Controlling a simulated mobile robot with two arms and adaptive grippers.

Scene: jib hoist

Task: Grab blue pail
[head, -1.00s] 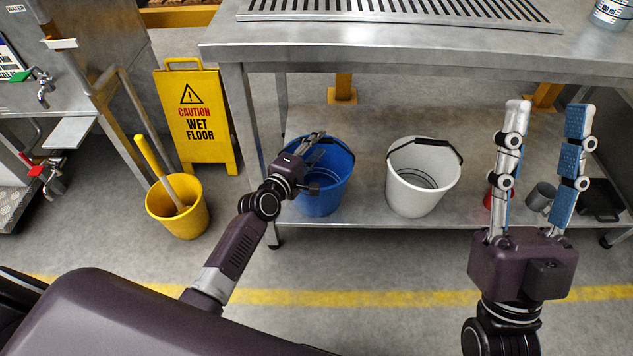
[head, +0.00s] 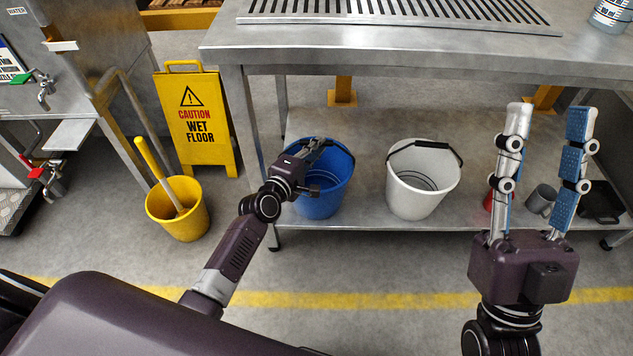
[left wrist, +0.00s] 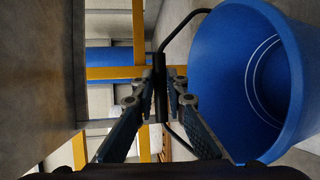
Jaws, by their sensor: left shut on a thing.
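The blue pail (head: 325,200) stands upright on the steel table's lower shelf, near its front left. In the left wrist view, my left gripper (left wrist: 160,88) is shut on the black grip (left wrist: 161,70) of the pail's wire handle, and the blue pail (left wrist: 225,75) is to the right of the fingers. My right gripper (head: 548,112) is open and empty, further right in front of the table.
A white pail (head: 415,197) stands right of the blue pail on the lower shelf (head: 375,140). A red item, a grey mug (head: 541,198) and a black tray are further right. A yellow bucket (head: 185,225) and a wet-floor sign (head: 196,120) stand left. The tabletop overhangs the shelf.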

